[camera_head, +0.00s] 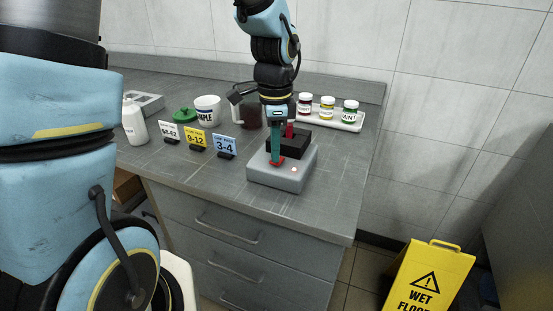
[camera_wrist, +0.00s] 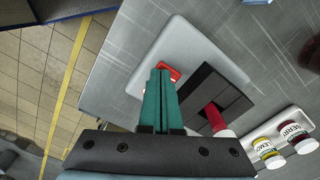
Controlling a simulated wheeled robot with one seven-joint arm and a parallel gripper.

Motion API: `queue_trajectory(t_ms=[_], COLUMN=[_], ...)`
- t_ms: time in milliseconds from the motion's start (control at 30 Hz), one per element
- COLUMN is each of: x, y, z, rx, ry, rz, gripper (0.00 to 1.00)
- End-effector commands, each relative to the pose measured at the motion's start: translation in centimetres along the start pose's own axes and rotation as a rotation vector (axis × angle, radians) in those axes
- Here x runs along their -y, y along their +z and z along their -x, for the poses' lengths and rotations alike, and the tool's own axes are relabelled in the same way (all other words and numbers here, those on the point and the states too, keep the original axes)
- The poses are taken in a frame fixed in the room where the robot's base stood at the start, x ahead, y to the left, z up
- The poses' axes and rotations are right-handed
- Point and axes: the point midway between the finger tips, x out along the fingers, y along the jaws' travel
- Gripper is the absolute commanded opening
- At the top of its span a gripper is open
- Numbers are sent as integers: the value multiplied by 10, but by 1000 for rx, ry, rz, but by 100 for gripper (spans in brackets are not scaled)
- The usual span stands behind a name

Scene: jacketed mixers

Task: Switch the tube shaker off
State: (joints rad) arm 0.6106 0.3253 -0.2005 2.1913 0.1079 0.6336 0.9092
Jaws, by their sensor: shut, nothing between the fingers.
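Number cards (camera_head: 226,145), a white cup (camera_head: 207,109), a green lid (camera_head: 185,114), a dark jug (camera_head: 249,113) and a white bottle (camera_head: 133,122) stand left. A yellow wet-floor sign (camera_head: 430,275) stands on the floor at right.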

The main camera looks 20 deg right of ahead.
Motion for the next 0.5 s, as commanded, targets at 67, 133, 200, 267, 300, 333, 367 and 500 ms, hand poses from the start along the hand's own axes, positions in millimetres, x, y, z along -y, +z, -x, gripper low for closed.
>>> queue_trajectory(t_ms=[67, 133, 200, 267, 300, 333, 367, 500], x=[0, 0, 0, 0, 0, 0, 0, 0], y=[0, 0, 0, 0, 0, 0, 0, 0], z=[-2, -3, -4, -5, -5, -5, -5, 0], rx=[0, 0, 0, 0, 0, 0, 0, 0], ry=[0, 0, 0, 0, 0, 0, 0, 0], rz=[0, 0, 0, 0, 0, 0, 0, 0], gripper=[0, 0, 0, 0, 0, 0, 0, 0])
